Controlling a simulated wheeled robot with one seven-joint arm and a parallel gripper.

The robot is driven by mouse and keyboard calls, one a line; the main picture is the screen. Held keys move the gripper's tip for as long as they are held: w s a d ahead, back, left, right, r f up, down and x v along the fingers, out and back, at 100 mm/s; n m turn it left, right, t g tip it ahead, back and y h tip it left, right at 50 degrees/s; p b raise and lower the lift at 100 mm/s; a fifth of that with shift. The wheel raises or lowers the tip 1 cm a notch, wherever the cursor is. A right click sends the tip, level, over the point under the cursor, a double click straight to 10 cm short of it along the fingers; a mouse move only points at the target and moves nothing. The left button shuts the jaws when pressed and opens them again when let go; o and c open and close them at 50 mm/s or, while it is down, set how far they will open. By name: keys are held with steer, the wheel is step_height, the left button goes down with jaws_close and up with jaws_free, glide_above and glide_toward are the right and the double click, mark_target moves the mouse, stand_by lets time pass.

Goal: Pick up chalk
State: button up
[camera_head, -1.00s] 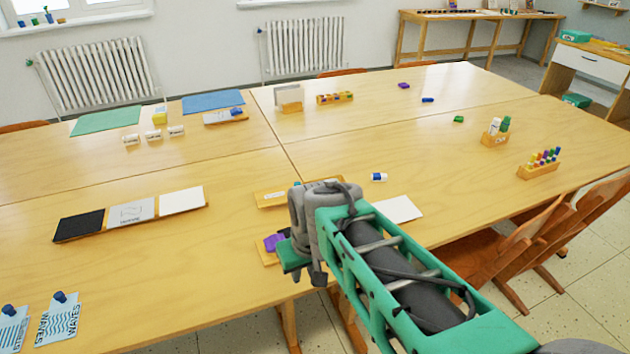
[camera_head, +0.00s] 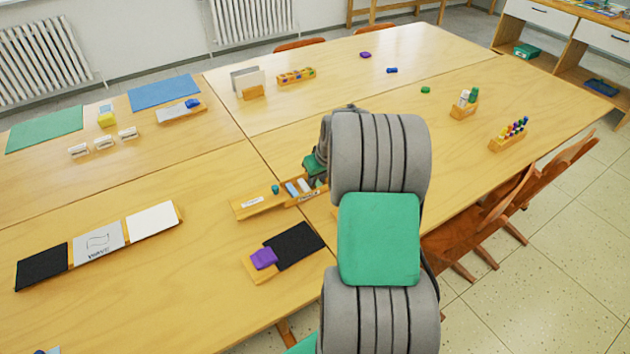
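A wooden tray (camera_head: 250,210) with a white label lies on the near table, left of my arm. Small chalk-like pieces stand or lie in its right part: a blue one (camera_head: 291,189), a white one (camera_head: 304,186) and a teal one (camera_head: 275,189). I cannot tell for sure which are chalk. My gripper (camera_head: 314,168) is at the tray's right end, close above or behind it. Only a bit of its green part shows; my grey and green arm hides the rest, so its fingers and any contact are not visible.
A purple block (camera_head: 264,258) sits on a wooden holder by a black sheet (camera_head: 297,243). A row of black, grey and white cards (camera_head: 98,243) lies left. Marker holders (camera_head: 507,140) stand right, near wooden chairs (camera_head: 495,205). The table between is mostly clear.

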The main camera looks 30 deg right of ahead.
steer(key=shift+w+f, duration=0.1)
steer(key=shift+f, duration=0.15)
jaws_close()
steer(key=shift+r, duration=0.2)
